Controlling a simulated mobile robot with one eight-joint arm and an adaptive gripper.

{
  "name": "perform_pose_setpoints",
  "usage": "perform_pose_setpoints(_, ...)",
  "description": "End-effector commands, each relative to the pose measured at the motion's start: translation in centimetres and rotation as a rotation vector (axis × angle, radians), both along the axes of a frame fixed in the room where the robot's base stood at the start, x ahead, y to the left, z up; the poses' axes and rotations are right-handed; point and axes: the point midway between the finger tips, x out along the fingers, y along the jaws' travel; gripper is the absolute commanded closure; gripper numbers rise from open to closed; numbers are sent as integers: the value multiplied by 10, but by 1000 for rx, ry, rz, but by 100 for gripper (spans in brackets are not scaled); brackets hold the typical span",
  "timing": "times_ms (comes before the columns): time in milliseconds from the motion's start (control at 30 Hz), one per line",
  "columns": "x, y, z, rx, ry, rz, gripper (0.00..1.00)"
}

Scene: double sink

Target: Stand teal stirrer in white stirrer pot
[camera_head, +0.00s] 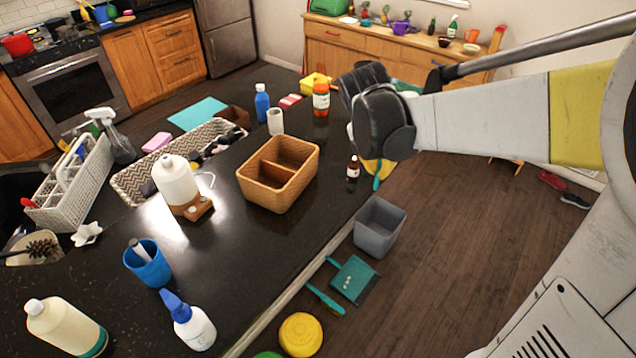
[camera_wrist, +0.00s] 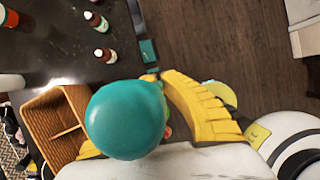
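The white stirrer pot (camera_head: 275,121) is a small pale upright cup on the dark counter, behind the tan divided basket. My gripper (camera_head: 371,172) has yellow fingers and hangs past the counter's right edge, in front of the pot and to its right. It is shut on the teal stirrer (camera_head: 377,183), whose lower end shows below the fingers. In the wrist view the stirrer's large round teal end (camera_wrist: 126,120) lies between the yellow ridged fingers and hides much of them. The rest of its shaft is hidden.
The divided basket (camera_head: 260,188) stands near the counter edge. A small brown bottle (camera_head: 352,172) is close left of my gripper. An orange bottle (camera_head: 321,98) and a blue bottle (camera_head: 262,102) stand near the pot. A grey bin (camera_head: 379,228) is on the floor below.

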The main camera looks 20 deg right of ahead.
Motion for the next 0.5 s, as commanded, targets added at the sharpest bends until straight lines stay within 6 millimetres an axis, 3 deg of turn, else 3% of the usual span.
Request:
perform_pose_setpoints(67, 0, -1, 8, 1, 1, 46, 100)
perform_pose_setpoints(167, 5, 6, 4, 1, 1, 77, 100)
perform_pose_setpoints(500, 43, 76, -45, 2, 3, 82, 100)
